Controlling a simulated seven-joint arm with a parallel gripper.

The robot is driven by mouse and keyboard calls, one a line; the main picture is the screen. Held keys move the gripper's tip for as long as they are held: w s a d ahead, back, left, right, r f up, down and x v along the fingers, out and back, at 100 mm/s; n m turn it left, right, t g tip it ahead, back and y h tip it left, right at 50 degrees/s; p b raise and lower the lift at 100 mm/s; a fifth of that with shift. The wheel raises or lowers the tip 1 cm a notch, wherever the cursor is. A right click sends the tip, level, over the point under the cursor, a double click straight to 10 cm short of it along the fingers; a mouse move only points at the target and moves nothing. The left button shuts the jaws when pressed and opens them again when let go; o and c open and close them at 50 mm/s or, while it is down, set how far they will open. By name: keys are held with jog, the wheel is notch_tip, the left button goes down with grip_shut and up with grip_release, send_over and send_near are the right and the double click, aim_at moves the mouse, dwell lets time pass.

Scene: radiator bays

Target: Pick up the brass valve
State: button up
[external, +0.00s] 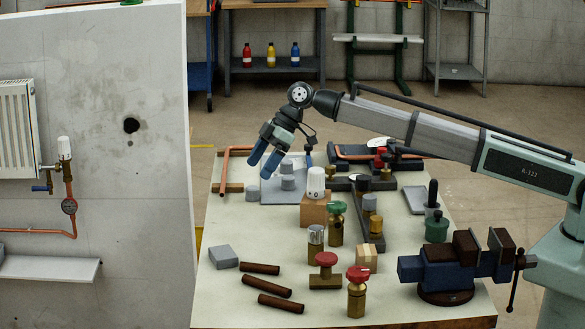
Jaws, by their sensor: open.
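Several brass-bodied valves stand on the table, and I cannot tell which one is meant. One red-topped brass valve (357,292) stands upright near the front edge. A second red-topped brass valve (325,270) with a wide body is just left of it. A green-topped brass valve (337,222) stands farther back, near the middle.
A blue vise (445,265) stands at the front right. Brown rods (267,287) and a grey block (223,257) lie front left. A white thermostat head (316,183) sits on a wooden block. A wall with a radiator (15,130) stands left.

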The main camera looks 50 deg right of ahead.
jog(key=s+a+r+n+g+h, duration=0.1)
jog(key=s+a+n, duration=0.2)
jog(key=s+a, duration=0.45)
jog(key=s+a+n+g+h, duration=0.1)
jog(key=s+a+n, duration=0.35)
jog(key=s, duration=0.55)
notch_tip(320, 180, up, 3)
jog(key=n+h, duration=0.4)
jog(key=n, duration=0.2)
send_over(326, 257)
jog(key=shift+g, duration=0.3)
notch_tip(326, 257, down, 13)
jog(key=shift+f, duration=0.2)
jog(key=shift+c, duration=0.3)
jog(key=c, duration=1)
jog(key=shift+c, duration=0.7)
jog(key=shift+r, duration=0.2)
